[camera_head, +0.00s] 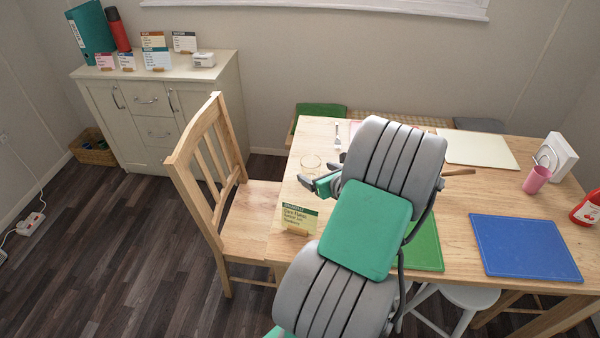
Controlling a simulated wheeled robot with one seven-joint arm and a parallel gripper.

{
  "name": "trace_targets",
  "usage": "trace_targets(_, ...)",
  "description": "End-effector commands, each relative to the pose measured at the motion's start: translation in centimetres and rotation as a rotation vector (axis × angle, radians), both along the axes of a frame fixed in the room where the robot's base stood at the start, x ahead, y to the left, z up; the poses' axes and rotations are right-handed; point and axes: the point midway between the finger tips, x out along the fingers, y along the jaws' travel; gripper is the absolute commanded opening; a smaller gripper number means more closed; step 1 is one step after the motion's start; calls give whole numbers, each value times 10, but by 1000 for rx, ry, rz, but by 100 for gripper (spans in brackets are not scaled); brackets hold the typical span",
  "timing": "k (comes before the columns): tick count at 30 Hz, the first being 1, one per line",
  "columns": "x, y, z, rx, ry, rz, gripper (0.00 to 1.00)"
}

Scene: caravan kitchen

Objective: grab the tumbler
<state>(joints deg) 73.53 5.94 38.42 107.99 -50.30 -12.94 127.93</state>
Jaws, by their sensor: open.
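A clear glass tumbler (311,160) stands on the left part of the wooden table (470,195), its round rim faintly visible. My gripper (309,174) is open and points left, just in front of the tumbler in the picture. The tumbler's lower part is partly hidden by the fingers. I cannot tell whether they touch it or whether it is between them. My grey and green arm covers the middle of the table. A pink cup (537,179) stands at the table's right side.
A menu card (299,218) stands at the near left table edge, close to my arm. A wooden chair (250,215) is left of the table. A blue mat (525,247), a green mat (427,245), a white board (478,150) and a red bottle (587,208) are on the table.

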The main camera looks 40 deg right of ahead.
Motion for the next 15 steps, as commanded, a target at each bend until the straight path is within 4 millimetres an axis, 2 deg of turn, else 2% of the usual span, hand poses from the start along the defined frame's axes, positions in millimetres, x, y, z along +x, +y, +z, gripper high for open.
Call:
trace_targets(2, -1, -8, -4, 33, -26, -38, 84)
trace_targets(15, 56, -29, -33, 33, -25, -36, 84)
